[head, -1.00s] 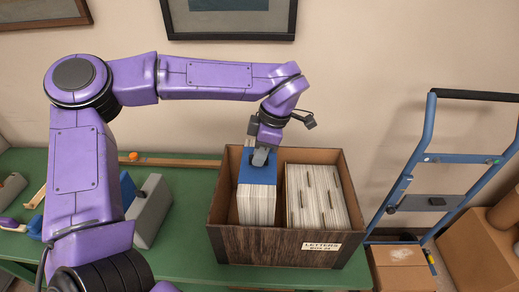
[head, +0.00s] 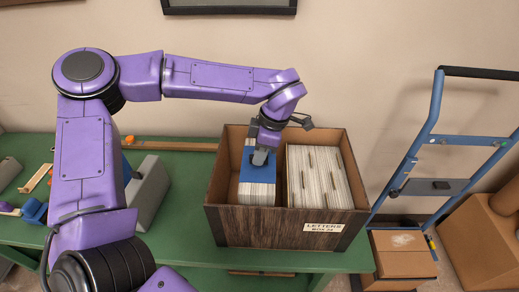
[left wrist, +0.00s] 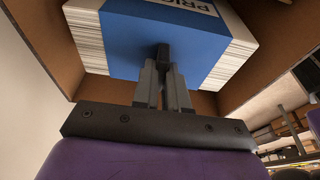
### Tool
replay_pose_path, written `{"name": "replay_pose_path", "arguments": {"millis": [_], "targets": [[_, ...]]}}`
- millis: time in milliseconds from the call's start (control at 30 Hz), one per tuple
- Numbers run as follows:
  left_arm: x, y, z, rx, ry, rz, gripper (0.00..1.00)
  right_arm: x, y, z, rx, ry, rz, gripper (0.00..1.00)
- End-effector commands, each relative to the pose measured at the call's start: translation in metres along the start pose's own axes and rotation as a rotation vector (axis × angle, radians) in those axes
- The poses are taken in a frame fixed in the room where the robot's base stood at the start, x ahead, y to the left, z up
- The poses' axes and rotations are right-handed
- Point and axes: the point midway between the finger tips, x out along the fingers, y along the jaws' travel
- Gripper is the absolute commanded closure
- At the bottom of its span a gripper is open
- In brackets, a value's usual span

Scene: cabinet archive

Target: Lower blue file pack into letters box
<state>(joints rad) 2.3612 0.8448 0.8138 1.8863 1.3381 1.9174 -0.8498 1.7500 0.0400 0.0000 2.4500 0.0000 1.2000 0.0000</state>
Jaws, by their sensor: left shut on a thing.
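The blue file pack (head: 257,192) is a stack of white papers with a wide blue band. It is inside the left part of the brown letters box (head: 275,227), with its lower part hidden behind the front wall. My left gripper (head: 261,157) is shut on the pack at its top, on the blue band. In the left wrist view the gripper's fingers (left wrist: 163,62) close on a dark piece at the blue band of the pack (left wrist: 135,42), with box walls around it. Whether the pack touches the box floor is hidden. My right gripper is not in view.
White files (head: 318,178) fill the right part of the box, beside the pack. The box stands on a green table (head: 190,222). A grey wedge-shaped thing (head: 150,190) is to its left. A blue hand truck (head: 425,140) and cardboard boxes (head: 402,255) are at the right.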

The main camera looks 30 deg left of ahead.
Motion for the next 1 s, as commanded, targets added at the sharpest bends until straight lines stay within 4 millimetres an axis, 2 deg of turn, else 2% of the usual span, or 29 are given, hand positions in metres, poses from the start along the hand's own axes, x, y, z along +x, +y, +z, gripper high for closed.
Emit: {"name": "replay_pose_path", "arguments": {"millis": [767,800,867,900,1000], "targets": [[0.057,0.0,0.015,0.0,0.0,0.0,1.0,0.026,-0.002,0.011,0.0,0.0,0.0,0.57],[0.056,0.0,0.015,0.0,0.0,0.001,0.81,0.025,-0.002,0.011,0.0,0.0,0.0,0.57],[0.056,0.0,0.014,0.0,0.0,0.001,0.61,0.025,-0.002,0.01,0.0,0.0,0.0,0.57],[0.056,0.0,0.014,0.0,0.0,0.0,0.58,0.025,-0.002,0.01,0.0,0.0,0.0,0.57],[0.056,0.0,0.014,0.0,0.0,0.0,0.58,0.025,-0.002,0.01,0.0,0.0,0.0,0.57]]}}
